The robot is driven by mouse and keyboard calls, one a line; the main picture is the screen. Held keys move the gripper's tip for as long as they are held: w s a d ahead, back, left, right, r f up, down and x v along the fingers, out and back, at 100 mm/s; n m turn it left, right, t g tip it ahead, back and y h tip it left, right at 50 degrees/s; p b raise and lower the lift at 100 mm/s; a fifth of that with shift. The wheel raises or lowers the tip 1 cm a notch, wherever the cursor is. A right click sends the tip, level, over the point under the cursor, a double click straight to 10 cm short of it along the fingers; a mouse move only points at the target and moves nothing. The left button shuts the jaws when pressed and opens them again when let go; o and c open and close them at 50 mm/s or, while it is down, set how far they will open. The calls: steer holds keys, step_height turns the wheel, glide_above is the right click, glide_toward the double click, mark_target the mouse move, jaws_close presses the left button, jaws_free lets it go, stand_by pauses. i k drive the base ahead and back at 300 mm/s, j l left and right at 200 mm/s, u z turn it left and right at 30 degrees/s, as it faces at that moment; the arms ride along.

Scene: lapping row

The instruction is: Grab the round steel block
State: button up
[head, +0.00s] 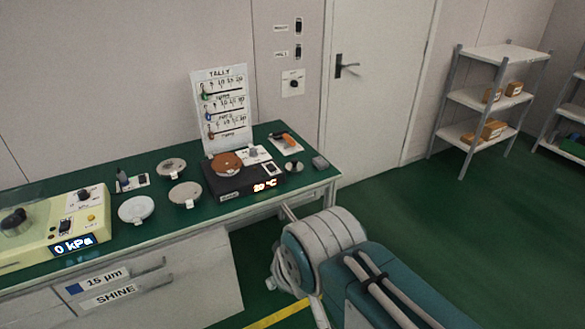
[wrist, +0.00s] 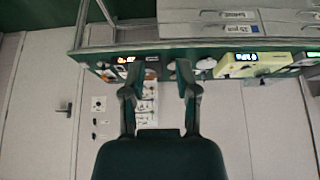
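A small round grey metal piece with a raised top (head: 293,166) sits on the green bench (head: 262,204), right of the black hot plate; it looks like the round steel block, but it is too small to be sure. A small grey block (head: 320,162) lies near the bench's right end; its shape is unclear. Three flat round discs, one pale (head: 136,209) and two grey (head: 186,194) (head: 172,166), lie left of the hot plate. My gripper (wrist: 157,75) is open and empty in the wrist view, fingers apart, with the bench beyond. Its fingers do not show in the head view.
The black hot plate (head: 230,194) carries a brown disc and a lit display. The tally board (head: 222,108) stands behind it. A pale yellow machine (head: 40,240) reading 0 kPa fills the bench's left. Drawers (head: 130,290) are below. Green floor (head: 470,240) is open to the right, before shelves (head: 490,100).

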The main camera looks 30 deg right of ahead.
mark_target(294, 167)
steer(key=i+l, duration=0.35)
steer(key=l, duration=0.15)
steer(key=i+l, duration=0.35)
steer(key=l, duration=0.15)
steer(key=i+l, duration=0.35)
steer(key=l, duration=0.15)
steer(key=i+l, duration=0.7)
steer(key=l, duration=0.25)
steer(key=u, duration=0.05)
